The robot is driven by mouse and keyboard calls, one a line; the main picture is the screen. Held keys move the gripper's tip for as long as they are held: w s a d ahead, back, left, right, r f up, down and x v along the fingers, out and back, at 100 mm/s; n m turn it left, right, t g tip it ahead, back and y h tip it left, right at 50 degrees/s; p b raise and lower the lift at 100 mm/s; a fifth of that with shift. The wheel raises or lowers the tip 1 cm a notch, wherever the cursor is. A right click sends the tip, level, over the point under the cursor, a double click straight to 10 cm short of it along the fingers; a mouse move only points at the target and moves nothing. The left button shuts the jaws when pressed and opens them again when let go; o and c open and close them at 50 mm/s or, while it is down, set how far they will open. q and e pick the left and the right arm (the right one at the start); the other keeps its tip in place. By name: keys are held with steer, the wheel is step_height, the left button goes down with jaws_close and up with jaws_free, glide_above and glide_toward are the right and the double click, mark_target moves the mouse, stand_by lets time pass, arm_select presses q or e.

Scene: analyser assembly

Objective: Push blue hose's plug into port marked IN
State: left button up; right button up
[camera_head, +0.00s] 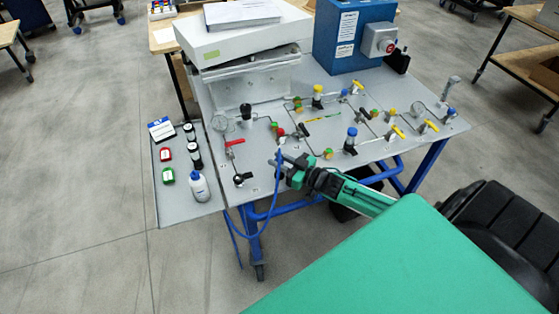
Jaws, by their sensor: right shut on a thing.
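My right gripper (283,163) is shut at the front edge of the grey panel table (262,182). It holds the upper end of the blue hose (274,190), where the plug is. The plug itself is too small and too covered by the fingers to make out. The hose hangs from the fingers, curves down past the table's front edge and loops beside the blue table leg. The IN marking cannot be read at this size, so I cannot tell which fitting is that port. My left gripper is not in view.
The panel carries several valves, gauges and thin pipes; a red-handled valve (234,142) and a black knob (239,178) are left of the gripper. A side shelf holds a white bottle (199,186) and small jars. A blue box (352,35) and white case (247,75) stand behind.

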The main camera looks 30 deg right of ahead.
mark_target(279, 154)
steer(key=shift+r+p, duration=1.95)
steer(key=shift+r, duration=0.35)
steer(key=shift+w+a+r+p, duration=0.1)
steer(key=shift+a+r+p, duration=0.25)
steer(key=shift+a+p, duration=0.05)
steer(key=w+a+f, duration=0.1)
steer(key=w+a, duration=0.1)
steer(key=a, duration=0.9)
steer(key=shift+w+a+f, duration=0.15)
steer(key=shift+w, duration=0.25)
steer(key=shift+f, duration=0.1)
